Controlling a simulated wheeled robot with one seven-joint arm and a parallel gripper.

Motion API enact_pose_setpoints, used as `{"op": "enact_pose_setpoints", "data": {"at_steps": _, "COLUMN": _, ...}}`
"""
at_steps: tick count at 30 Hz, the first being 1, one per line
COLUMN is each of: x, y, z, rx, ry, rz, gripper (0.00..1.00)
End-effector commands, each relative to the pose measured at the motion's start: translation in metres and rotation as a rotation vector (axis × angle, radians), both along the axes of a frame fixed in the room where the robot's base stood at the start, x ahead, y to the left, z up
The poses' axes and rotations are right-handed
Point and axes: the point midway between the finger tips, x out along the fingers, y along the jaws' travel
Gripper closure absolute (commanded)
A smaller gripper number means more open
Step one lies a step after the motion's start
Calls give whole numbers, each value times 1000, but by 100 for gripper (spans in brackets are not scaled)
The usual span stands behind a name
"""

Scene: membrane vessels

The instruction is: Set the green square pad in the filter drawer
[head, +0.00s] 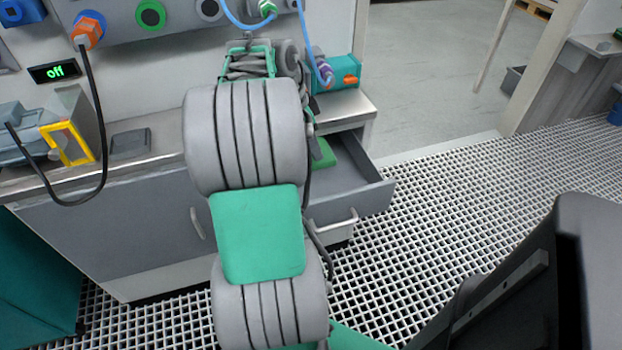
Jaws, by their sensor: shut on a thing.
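The filter drawer (345,178) is pulled open from the grey cabinet, and the right part of its inside shows bare. A piece of the green square pad (324,153) shows at the drawer's left rear, just right of my arm. The rest of the pad is hidden behind my arm. I cannot tell whether the pad rests on the drawer floor or hangs above it. My gripper is hidden behind my own arm links, so its fingers and their hold do not show.
The counter carries a teal cylinder with an orange part (345,76), a dark flat plate (130,143) and a grey unit with a yellow frame (65,140). A black cable (100,110) loops in front. Floor grating (450,220) right of the drawer is clear.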

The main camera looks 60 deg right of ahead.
Motion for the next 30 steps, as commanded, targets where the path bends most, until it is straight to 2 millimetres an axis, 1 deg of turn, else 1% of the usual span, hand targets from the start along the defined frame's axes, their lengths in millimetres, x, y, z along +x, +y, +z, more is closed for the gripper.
{"op": "enact_pose_setpoints", "data": {"at_steps": 1, "x": -1, "y": 1, "z": -15, "rx": 3, "ry": 2, "rz": 1, "gripper": 90}}
{"op": "enact_pose_setpoints", "data": {"at_steps": 3, "x": 0, "y": 1, "z": -30, "rx": 3, "ry": 2, "rz": 2, "gripper": 90}}
{"op": "enact_pose_setpoints", "data": {"at_steps": 6, "x": 0, "y": 0, "z": -46, "rx": 1, "ry": 1, "rz": 3, "gripper": 90}}
{"op": "enact_pose_setpoints", "data": {"at_steps": 11, "x": 0, "y": 0, "z": -59, "rx": 1, "ry": 1, "rz": 3, "gripper": 90}}
{"op": "enact_pose_setpoints", "data": {"at_steps": 13, "x": 0, "y": 1, "z": -69, "rx": 3, "ry": 2, "rz": 2, "gripper": 90}}
{"op": "enact_pose_setpoints", "data": {"at_steps": 18, "x": -1, "y": 1, "z": -105, "rx": 3, "ry": 3, "rz": 1, "gripper": 90}}
{"op": "enact_pose_setpoints", "data": {"at_steps": 19, "x": 0, "y": 1, "z": -109, "rx": 3, "ry": 2, "rz": 2, "gripper": 90}}
{"op": "enact_pose_setpoints", "data": {"at_steps": 21, "x": 0, "y": 0, "z": -113, "rx": 0, "ry": 0, "rz": 2, "gripper": 90}}
{"op": "enact_pose_setpoints", "data": {"at_steps": 27, "x": 0, "y": 0, "z": -112, "rx": 0, "ry": 0, "rz": 2, "gripper": 90}}
{"op": "enact_pose_setpoints", "data": {"at_steps": 30, "x": 0, "y": 0, "z": -116, "rx": 0, "ry": 0, "rz": 2, "gripper": 90}}
